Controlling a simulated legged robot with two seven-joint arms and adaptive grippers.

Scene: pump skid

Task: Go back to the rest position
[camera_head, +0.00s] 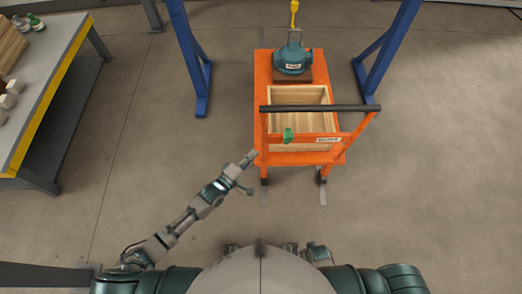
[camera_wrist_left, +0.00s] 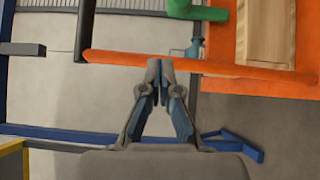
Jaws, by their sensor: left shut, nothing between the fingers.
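My left gripper (camera_head: 250,157) is at the near left corner of the orange cart (camera_head: 262,85), with its arm reaching up from the lower left. In the left wrist view its fingers (camera_wrist_left: 160,66) are closed together with nothing between them. An orange bar of the cart (camera_wrist_left: 120,57) lies just past the fingertips in that view; I cannot tell whether they touch. My right gripper is not clearly visible in the head view; only part of my right arm shows at the bottom.
The cart carries a wooden box (camera_head: 300,95), a teal pump (camera_head: 294,56) and a dark handle bar (camera_head: 320,108). A green piece (camera_head: 288,135) is at its near side. Blue frame legs (camera_head: 190,60) stand behind. A workbench (camera_head: 50,85) is at left. Floor between is clear.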

